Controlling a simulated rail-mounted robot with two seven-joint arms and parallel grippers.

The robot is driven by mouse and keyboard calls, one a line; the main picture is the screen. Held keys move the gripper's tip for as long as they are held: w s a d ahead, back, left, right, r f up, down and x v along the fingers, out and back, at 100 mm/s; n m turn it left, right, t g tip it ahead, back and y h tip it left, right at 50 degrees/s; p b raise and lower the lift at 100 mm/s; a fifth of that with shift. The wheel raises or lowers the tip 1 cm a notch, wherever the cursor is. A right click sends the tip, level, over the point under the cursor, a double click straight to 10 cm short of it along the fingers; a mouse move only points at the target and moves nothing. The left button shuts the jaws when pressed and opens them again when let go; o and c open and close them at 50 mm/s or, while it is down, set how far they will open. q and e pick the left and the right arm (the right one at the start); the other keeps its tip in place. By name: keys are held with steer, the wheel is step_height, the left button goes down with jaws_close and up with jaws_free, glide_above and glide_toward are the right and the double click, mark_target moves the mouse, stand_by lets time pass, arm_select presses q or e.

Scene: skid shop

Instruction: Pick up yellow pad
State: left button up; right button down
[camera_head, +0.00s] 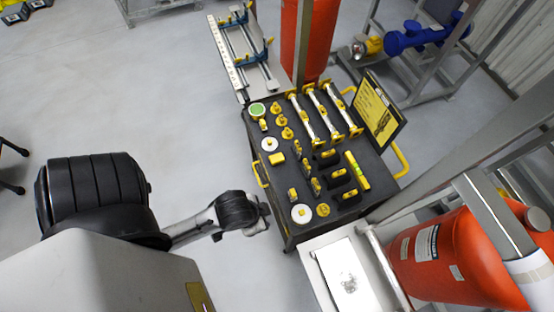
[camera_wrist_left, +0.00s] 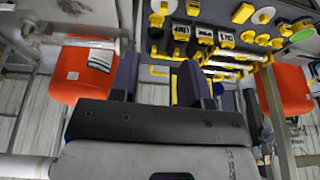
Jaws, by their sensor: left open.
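The yellow pad (camera_head: 277,158) looks like a small flat yellow block. It lies on the dark top of the tool cart (camera_head: 262,190), just below a white disc, towards the cart's left edge. It seems to show in the left wrist view (camera_wrist_left: 243,12) as a yellow square near the top edge. My left gripper (camera_head: 264,211) is beside the cart's left edge, apart from the pad. In the left wrist view my left gripper (camera_wrist_left: 157,78) has its two dark fingers apart with nothing between them. My right gripper is not in view.
White discs (camera_head: 302,213), a green disc (camera_head: 257,109) and several yellow-and-black parts crowd the cart. Yellow handles (camera_head: 401,160) stick out at its sides. A tablet-like sign (camera_head: 375,112) stands at its right. An orange tank (camera_head: 450,258) is at lower right.

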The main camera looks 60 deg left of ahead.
arm_select(q)
steer(key=o, duration=0.7)
steer(key=shift+a, duration=0.15)
